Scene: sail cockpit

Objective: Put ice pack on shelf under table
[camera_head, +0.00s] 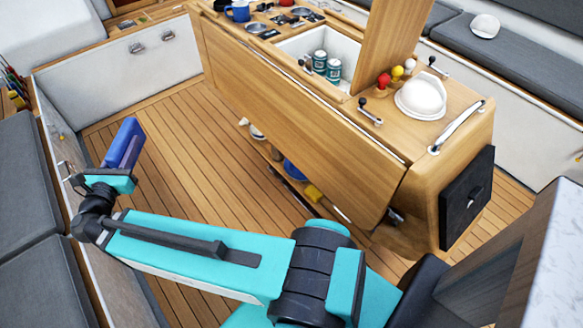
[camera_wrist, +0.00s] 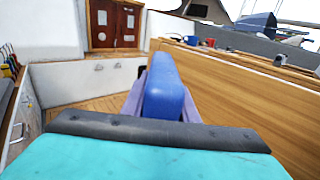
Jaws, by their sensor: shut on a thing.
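The ice pack (camera_head: 124,143) is a blue slab held up at the left of the head view. In the wrist view the blue ice pack (camera_wrist: 166,88) stands out ahead between the fingers. My gripper (camera_head: 112,168) is shut on it, above the floor and left of the table. The wooden table (camera_head: 290,110) stands at centre right with its near leaf hanging down. The shelf under the table (camera_head: 268,152) shows only in part below the leaf, with a white item, a blue item (camera_head: 293,170) and a yellow item (camera_head: 313,193). The rest is hidden by the leaf.
An open white cooler well (camera_head: 345,50) in the tabletop holds green cans. Grey-cushioned benches (camera_head: 30,175) line the left. The plank floor (camera_head: 190,150) between my gripper and the table is clear.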

